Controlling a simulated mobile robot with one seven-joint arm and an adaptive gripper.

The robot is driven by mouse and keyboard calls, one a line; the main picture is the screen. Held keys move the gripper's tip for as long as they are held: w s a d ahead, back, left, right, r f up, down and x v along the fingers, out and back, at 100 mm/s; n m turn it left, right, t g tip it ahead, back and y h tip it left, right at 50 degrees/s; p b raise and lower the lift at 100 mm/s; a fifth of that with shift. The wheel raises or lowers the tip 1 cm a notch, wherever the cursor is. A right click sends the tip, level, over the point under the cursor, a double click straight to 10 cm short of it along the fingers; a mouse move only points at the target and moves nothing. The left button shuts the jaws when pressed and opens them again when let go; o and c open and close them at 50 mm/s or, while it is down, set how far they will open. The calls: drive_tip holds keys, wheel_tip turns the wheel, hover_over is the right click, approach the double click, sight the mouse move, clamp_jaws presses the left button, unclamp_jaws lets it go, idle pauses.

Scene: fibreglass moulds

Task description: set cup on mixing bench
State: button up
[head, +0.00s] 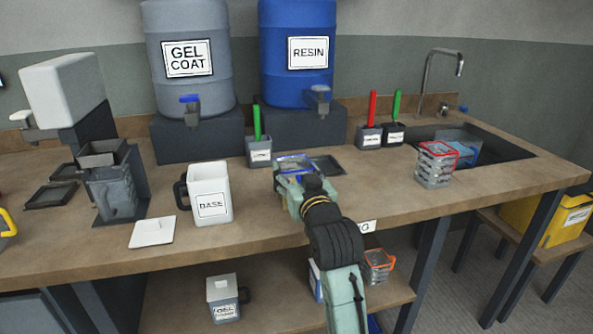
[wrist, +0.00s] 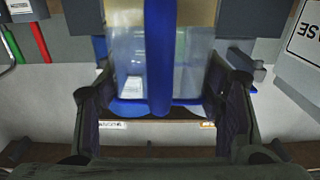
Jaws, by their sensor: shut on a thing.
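A clear cup with a blue rim (head: 290,160) is over the mixing bench (head: 300,233), just left of a dark flat tray. In the wrist view the clear cup (wrist: 190,75) fills the space between the fingers, with a blue strip across its middle. My gripper (head: 294,180) is shut on it, with one finger on each side. My gripper also shows in the wrist view (wrist: 162,105). My fingers and arm hide the cup's lower part in the head view, so I cannot tell whether it touches the bench.
A white BASE jug (head: 209,192) stands left of the cup. A green-handled tool in a holder (head: 259,152) is close behind it. A red-rimmed clear container (head: 435,165) stands near the sink (head: 500,150). Bare bench lies between my arm and that container.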

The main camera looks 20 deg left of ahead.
drive_tip(key=shift+f, duration=0.2)
drive_tip(key=o, duration=1.5)
drive_tip(key=shift+o, duration=0.2)
drive_tip(key=shift+r, duration=0.2)
drive_tip(key=b+v, duration=1.1)
drive_tip(key=v, duration=0.1)
